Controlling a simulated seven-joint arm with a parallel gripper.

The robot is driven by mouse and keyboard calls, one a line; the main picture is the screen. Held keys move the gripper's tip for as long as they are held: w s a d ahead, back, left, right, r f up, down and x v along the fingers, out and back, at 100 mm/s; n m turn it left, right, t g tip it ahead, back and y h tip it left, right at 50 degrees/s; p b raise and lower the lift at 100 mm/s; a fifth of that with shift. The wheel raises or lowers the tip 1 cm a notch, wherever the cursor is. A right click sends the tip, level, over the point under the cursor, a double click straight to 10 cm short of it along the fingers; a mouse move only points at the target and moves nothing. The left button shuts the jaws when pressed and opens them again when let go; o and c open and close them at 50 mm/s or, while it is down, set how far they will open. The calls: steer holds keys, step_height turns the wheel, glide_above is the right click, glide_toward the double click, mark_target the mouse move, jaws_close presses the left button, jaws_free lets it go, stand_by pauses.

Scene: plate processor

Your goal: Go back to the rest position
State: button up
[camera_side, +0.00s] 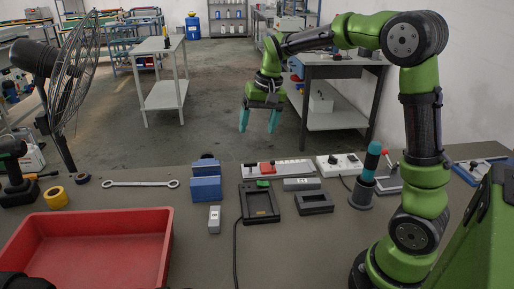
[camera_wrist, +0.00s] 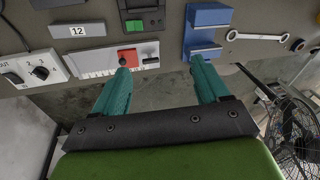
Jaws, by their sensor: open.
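My gripper (camera_side: 259,120) hangs in the air beyond the far edge of the bench, well above it, with its two teal fingers apart and pointing down. Nothing is between them. In the wrist view the open gripper (camera_wrist: 161,66) shows both teal fingers spread, with the bench's edge behind them. My green arm rises from the right side of the bench and bends over to the left.
On the bench (camera_side: 150,200) are a red tray (camera_side: 170,240), a blue block (camera_side: 206,188), a black plate holder (camera_side: 259,203), a white panel with a red part (camera_side: 266,168), a teal-handled tool in a stand (camera_side: 371,160), a wrench (camera_side: 140,184) and a fan (camera_side: 75,70).

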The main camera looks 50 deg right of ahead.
steer(key=s+a+r+n+t, duration=0.1)
steer(key=s+a+t, duration=0.1)
steer(key=s+a, duration=0.4)
steer(key=s+a+r+n+t+y, duration=0.1)
steer(key=s+a, duration=0.5)
steer(key=s, duration=0.7)
steer(key=shift+r+n+t, duration=0.45)
steer(key=shift+n+t, duration=0.25)
steer(key=shift+t, duration=0.3)
